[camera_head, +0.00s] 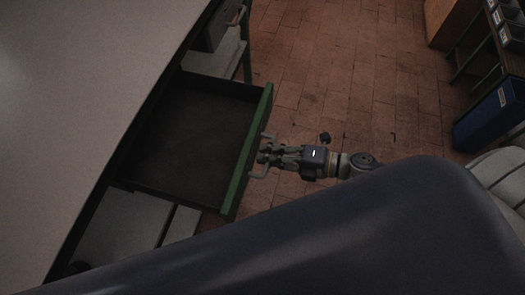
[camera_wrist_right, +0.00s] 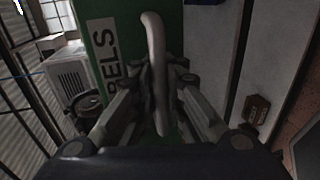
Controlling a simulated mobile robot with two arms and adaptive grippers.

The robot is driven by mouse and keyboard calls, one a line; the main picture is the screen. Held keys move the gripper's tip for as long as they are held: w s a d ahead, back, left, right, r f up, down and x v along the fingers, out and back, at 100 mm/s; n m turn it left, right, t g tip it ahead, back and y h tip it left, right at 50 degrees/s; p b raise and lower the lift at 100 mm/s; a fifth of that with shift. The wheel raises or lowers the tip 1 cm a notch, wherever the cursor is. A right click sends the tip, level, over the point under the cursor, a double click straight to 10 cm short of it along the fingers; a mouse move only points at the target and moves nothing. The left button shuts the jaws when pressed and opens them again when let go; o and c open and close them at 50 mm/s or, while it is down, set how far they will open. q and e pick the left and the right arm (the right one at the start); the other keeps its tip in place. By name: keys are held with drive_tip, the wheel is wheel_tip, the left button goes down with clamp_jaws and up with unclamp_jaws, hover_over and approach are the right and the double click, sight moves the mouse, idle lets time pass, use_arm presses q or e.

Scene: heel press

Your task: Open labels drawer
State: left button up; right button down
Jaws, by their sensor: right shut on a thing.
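The labels drawer (camera_head: 190,135) stands pulled out from under the worktop in the head view. Its inside is dark and looks empty. Its green front (camera_head: 247,150) carries a pale bar handle (camera_head: 262,172). In the right wrist view the green front (camera_wrist_right: 110,25) shows a white label ending in "ELS", and the handle (camera_wrist_right: 156,70) rises between the fingers. My right gripper (camera_head: 266,155) is at the handle, its fingers shut on it. My left gripper is not in either view.
The worktop (camera_head: 70,80) covers the left. A blue bin (camera_head: 490,118) and a rack with grey boxes (camera_head: 510,35) stand at the far right.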

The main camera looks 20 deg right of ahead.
drive_tip(key=shift+d+r, duration=0.1)
drive_tip(key=shift+r, duration=0.05)
drive_tip(key=c, duration=1.7)
unclamp_jaws()
drive_tip(key=shift+o, duration=0.2)
drive_tip(key=v, duration=1.2)
